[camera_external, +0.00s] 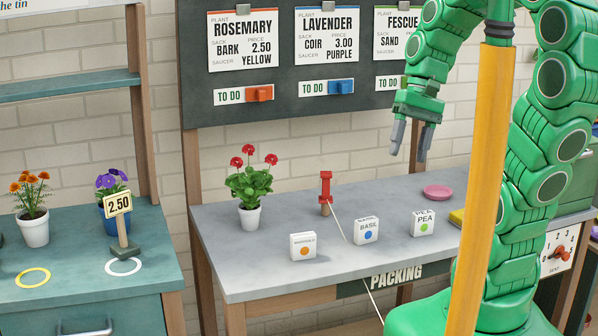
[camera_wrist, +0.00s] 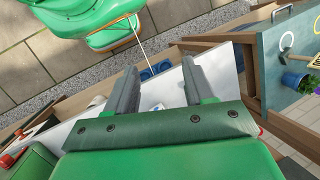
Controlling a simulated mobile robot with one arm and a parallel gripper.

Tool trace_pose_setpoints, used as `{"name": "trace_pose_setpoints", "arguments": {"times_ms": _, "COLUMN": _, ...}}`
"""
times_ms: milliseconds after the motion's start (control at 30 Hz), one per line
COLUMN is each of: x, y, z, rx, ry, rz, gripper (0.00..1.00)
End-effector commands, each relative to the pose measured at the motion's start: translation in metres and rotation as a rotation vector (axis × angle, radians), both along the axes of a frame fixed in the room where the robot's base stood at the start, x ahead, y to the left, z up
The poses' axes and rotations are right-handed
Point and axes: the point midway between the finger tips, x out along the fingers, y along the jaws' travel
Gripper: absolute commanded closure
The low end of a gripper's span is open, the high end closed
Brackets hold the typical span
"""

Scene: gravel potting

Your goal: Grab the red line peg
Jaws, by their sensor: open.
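The red line peg (camera_external: 326,187) stands upright on the grey packing bench, left of its middle, on a short wooden stub. A thin white line (camera_external: 338,226) runs from it down over the front edge towards my base. My gripper (camera_external: 409,150) is open and empty, pointing down above the bench, to the right of the peg and higher than it. In the wrist view my two grey fingers (camera_wrist: 160,78) are apart with nothing between them. A pale line shows there beyond the fingers, but I cannot make out the peg.
Seed boxes marked orange (camera_external: 303,246), blue (camera_external: 366,231) and green (camera_external: 423,223) stand on the bench (camera_external: 240,285). A potted red flower (camera_external: 249,217) is left of the peg. A pink saucer (camera_external: 438,192) lies right. An orange pole (camera_external: 485,170) crosses the foreground.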

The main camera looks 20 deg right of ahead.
Motion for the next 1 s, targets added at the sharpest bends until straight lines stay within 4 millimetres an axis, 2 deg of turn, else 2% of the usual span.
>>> {"name": "trace_pose_setpoints", "arguments": {"times_ms": 200, "x": 0.044, "y": 0.033, "z": 0.007, "rx": 0.162, "ry": 0.078, "rz": -0.135, "gripper": 0.47}}
{"name": "trace_pose_setpoints", "arguments": {"times_ms": 500, "x": 0.108, "y": 0.063, "z": 0.021, "rx": 0.379, "ry": 0.213, "rz": -0.348, "gripper": 0.47}}
{"name": "trace_pose_setpoints", "arguments": {"times_ms": 767, "x": 0.171, "y": 0.07, "z": 0.031, "rx": 0.558, "ry": 0.36, "rz": -0.548, "gripper": 0.47}}
{"name": "trace_pose_setpoints", "arguments": {"times_ms": 1000, "x": 0.237, "y": 0.058, "z": 0.036, "rx": 0.722, "ry": 0.503, "rz": -0.747, "gripper": 0.47}}
